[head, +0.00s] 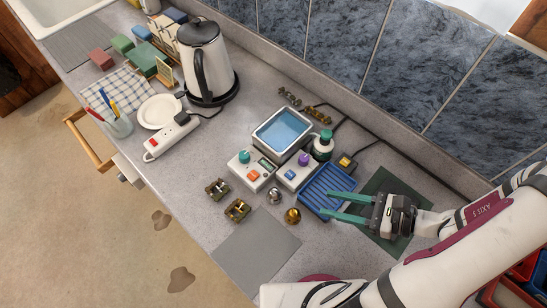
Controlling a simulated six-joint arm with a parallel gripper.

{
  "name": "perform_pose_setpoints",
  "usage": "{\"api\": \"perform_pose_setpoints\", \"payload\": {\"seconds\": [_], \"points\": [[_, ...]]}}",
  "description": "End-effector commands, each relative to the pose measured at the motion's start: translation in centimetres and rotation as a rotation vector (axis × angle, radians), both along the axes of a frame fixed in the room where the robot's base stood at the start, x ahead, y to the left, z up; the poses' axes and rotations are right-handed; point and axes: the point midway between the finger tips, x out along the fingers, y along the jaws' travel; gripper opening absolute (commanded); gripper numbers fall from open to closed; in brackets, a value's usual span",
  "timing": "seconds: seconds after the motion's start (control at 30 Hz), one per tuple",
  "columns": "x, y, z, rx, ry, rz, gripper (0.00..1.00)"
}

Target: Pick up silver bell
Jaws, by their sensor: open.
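The silver bell (273,197) is a small, round, shiny piece on the grey counter, in front of the white control boxes. A similar gold bell (292,215) stands close to its right, nearer the front. My gripper (327,204) is open, with its two green fingers pointing left over the blue ribbed tray (312,207). The fingertips are right of both bells and nothing shows between them. The height of the fingers above the tray is hard to tell.
Two brass buckle-like pieces (237,210) lie left of the silver bell. White control boxes (249,171) and a basin of blue liquid (260,137) stand behind it. A flat grey mat (257,252) lies bare in front. A kettle (216,97) stands farther left.

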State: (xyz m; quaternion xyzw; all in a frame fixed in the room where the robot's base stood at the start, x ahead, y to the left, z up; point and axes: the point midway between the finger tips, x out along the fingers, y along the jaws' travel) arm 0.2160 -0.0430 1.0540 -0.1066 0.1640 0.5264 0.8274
Motion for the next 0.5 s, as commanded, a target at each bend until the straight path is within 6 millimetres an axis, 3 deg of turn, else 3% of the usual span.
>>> {"api": "perform_pose_setpoints", "payload": {"seconds": [0.3,0.5], "points": [[2.9,6.8,-3.1,0.006,0.007,0.006,0.42],[3.9,8.7,-4.0,0.003,0.005,0.003,0.42]]}}
